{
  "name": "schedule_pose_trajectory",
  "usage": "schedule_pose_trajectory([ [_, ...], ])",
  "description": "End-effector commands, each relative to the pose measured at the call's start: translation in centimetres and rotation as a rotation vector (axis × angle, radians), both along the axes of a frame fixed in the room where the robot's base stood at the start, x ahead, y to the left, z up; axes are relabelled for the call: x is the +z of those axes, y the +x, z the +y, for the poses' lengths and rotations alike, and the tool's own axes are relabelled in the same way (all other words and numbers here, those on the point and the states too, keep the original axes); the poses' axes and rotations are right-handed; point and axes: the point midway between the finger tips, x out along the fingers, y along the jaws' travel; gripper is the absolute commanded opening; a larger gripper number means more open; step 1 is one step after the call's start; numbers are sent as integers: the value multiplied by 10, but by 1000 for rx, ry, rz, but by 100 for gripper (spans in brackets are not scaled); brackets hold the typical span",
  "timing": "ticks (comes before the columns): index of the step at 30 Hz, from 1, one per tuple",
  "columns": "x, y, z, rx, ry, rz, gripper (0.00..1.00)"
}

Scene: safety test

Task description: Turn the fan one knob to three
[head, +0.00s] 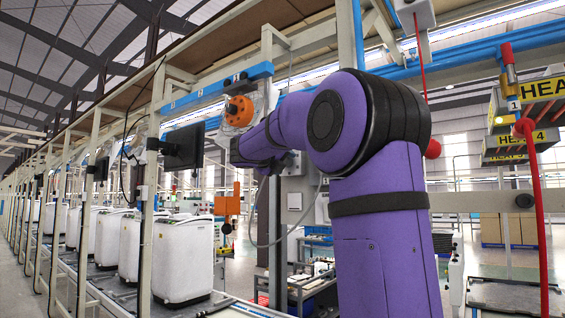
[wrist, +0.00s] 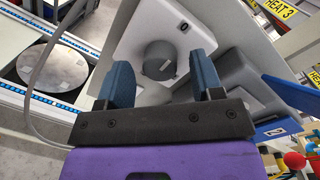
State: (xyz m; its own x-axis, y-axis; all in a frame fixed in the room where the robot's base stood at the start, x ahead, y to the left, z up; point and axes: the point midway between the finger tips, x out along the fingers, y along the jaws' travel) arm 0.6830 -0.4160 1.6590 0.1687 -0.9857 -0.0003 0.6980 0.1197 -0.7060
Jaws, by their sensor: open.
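In the wrist view, a dark grey round knob (wrist: 159,58) with a small pale label stands out from a white plate (wrist: 140,28). A small dark mark shows on the plate, up and right of the knob. My gripper (wrist: 162,68) is open, with one blue finger at each side of the knob in the picture. I cannot tell whether either finger touches it. In the head view my purple arm fills the middle, and neither my fingers nor this knob can be made out.
A grey box-like part (wrist: 245,85) and a blue panel (wrist: 292,95) lie right of the fingers. White machines (head: 183,255) line the conveyor at left. A dark monitor (head: 183,146) hangs from the frame. A red pole (head: 537,205) and yellow HEAT signs (head: 530,90) are at right.

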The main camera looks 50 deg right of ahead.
Motion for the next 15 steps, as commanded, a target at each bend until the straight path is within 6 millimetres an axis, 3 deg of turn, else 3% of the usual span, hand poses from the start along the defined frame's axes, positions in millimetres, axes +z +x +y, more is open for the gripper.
schedule_pose_trajectory([
  [4, 0, 0, 0, 0, 0, 0, 60],
  [10, 0, 0, 0, 0, 0, 0, 14],
  [15, 0, 0, 0, 0, 1, -3, 11],
])
